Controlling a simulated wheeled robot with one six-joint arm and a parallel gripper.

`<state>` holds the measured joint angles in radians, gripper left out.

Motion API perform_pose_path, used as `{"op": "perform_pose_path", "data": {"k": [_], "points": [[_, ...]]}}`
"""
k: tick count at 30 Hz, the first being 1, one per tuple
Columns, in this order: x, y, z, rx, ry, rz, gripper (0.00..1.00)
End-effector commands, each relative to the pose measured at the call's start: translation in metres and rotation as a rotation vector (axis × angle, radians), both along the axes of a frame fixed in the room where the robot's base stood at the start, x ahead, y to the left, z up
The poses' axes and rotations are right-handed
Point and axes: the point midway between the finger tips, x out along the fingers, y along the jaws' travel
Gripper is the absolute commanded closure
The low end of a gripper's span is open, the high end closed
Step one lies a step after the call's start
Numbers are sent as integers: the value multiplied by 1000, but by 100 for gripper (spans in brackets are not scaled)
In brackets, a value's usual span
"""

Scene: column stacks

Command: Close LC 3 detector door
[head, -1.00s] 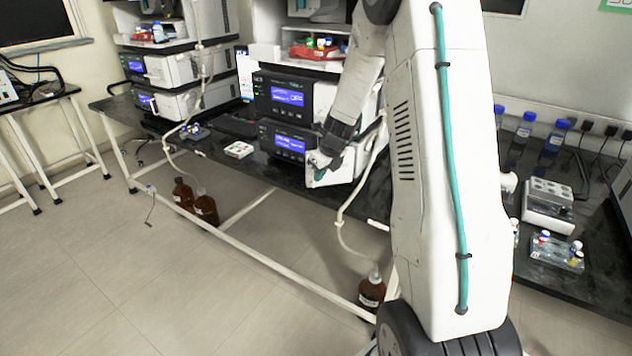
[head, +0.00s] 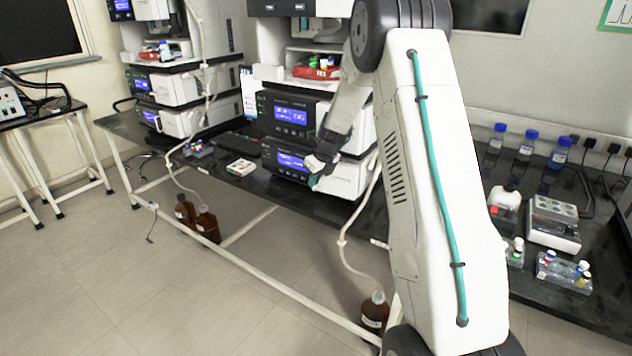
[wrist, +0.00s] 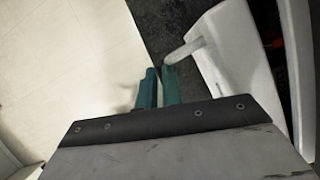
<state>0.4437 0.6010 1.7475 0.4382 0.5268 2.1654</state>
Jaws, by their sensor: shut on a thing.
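The detector (head: 286,160) is the lower black-fronted unit with a blue display in the nearer stack. Its white door (head: 345,180) is at the right part of its front, partly behind my arm. In the wrist view the door (wrist: 230,65) is a white panel at the right, with a dark gap along its right side. Its pale handle (wrist: 184,52) juts left to my fingertips. My gripper (head: 317,172) is at the door's front. In the wrist view its teal fingers (wrist: 160,72) are nearly together, shut on the handle; the exact grip is partly hidden.
A similar unit (head: 290,113) sits above the detector. A small white tray (head: 241,168) lies on the dark bench to the left. A pale tube (head: 343,225) hangs to a brown bottle (head: 375,310) below. Blue-capped bottles (head: 526,140) and vial racks (head: 563,270) stand right.

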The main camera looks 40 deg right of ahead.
Motion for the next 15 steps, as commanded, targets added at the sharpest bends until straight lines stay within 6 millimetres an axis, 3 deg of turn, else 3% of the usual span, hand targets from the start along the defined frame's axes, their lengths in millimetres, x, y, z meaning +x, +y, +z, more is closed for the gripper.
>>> {"op": "perform_pose_path", "data": {"k": [15], "points": [[2, -1, 1, 1, -3, 0, 100]]}}
